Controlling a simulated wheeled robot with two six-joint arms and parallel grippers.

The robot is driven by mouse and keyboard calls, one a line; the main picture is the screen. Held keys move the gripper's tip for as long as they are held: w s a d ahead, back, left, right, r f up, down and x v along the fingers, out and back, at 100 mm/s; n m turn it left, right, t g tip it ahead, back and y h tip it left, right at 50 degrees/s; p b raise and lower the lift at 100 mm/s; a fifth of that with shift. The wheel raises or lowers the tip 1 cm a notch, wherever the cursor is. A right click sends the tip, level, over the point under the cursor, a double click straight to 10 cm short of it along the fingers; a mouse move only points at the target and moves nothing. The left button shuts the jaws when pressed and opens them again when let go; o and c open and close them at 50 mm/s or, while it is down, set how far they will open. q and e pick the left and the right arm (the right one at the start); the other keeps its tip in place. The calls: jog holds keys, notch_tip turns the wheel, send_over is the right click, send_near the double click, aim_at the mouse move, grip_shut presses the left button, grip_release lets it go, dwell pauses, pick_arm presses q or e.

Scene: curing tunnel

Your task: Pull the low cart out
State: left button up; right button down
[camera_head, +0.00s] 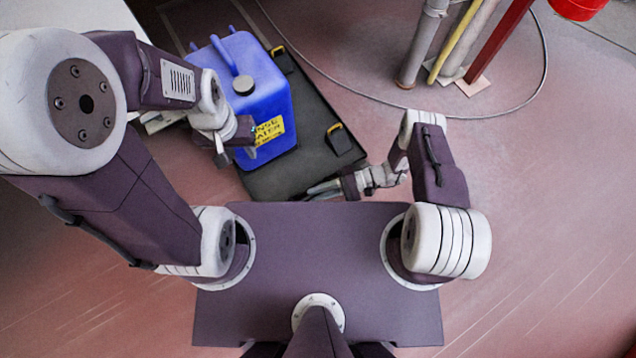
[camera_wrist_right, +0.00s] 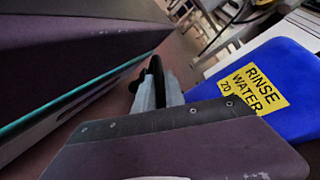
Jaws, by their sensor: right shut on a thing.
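The low cart (camera_head: 291,172) is a flat dark platform on the floor ahead of me, with its near edge close to my base. A blue jug (camera_head: 262,97) with a yellow "rinse water" label stands upright on it and also shows in the right wrist view (camera_wrist_right: 292,75). My right gripper (camera_head: 318,190) is at the cart's near edge. In the right wrist view its grey fingers (camera_wrist_right: 156,90) are shut on a black curved part of the cart. My left gripper (camera_head: 222,158) hangs beside the jug's left side; its fingers are too small to judge.
Black blocks with yellow tops sit on the cart's right side (camera_head: 340,138). Upright pipes (camera_head: 420,45) and a red post (camera_head: 500,40) stand at the back right, with a hose or cable curving across the floor (camera_head: 545,60). The floor on the right is clear.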

jog(key=shift+d, duration=0.1)
dwell(0.3)
jog(key=c, duration=1.4)
grip_release()
jog(key=shift+s, duration=0.1)
jog(key=p+v, duration=0.1)
jog(key=v, duration=0.8)
jog(key=shift+p, duration=0.4)
